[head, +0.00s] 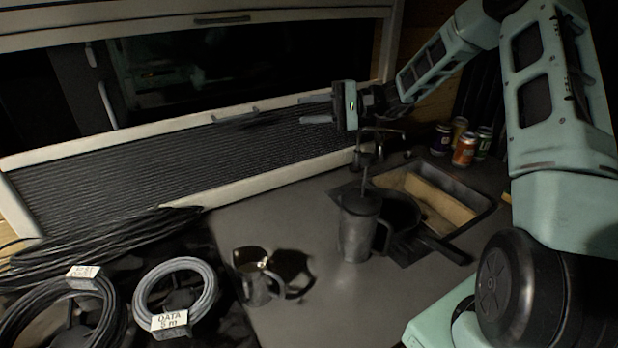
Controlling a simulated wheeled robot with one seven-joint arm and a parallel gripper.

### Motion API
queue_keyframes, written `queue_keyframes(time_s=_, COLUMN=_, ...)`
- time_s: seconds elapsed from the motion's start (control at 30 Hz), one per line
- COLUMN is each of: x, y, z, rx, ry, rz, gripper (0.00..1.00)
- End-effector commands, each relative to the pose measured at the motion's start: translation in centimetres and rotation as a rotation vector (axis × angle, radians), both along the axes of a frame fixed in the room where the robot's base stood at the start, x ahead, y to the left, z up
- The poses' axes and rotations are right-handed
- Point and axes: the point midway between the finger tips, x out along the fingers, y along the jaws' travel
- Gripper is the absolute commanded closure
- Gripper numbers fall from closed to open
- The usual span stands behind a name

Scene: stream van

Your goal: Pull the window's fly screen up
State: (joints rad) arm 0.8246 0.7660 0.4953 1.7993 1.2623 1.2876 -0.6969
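The window's fly screen (150,170) is a dark pleated panel across the lower part of the window. A pale bar (170,127) runs along its top edge and carries a small dark handle (236,112). Above the bar, the window opening is uncovered and dark. My gripper (316,109) is in front of the right part of the screen, fingers pointing left. The two fingers are apart with nothing visible between them. The gripper is to the right of the handle in the picture, with a gap between; the depth between gripper and bar is hard to judge.
A second pale bar with a handle (222,20) is at the window top. On the counter (310,325) stand a lidded jug (358,230), a small metal pitcher (255,280) and a sink (440,195) with a tap. Several cans (464,150) are behind. Coiled cables (180,292) lie left.

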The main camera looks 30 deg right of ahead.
Motion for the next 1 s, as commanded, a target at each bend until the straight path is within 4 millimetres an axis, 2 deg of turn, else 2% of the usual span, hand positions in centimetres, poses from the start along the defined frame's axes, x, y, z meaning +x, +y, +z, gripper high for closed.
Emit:
queue_keyframes(time_s=0.07, x=-0.6, y=-1.5, z=-0.2, rx=-0.002, ry=0.001, rz=-0.003, gripper=0.69)
queue_keyframes(time_s=0.1, x=-0.8, y=-0.2, z=-0.9, rx=-0.043, ry=0.011, rz=0.021, gripper=0.69)
queue_keyframes(time_s=0.2, x=-1.3, y=1.0, z=-2.4, rx=-0.128, ry=0.026, rz=0.052, gripper=0.69)
queue_keyframes(time_s=0.5, x=-3.4, y=3.5, z=-7.2, rx=-0.404, ry=0.045, rz=0.15, gripper=0.69)
queue_keyframes(time_s=0.8, x=-5.5, y=4.4, z=-11.3, rx=-0.705, ry=0.016, rz=0.252, gripper=0.69)
queue_keyframes(time_s=1.0, x=-6.0, y=4.3, z=-12.2, rx=-0.796, ry=-0.005, rz=0.281, gripper=0.69)
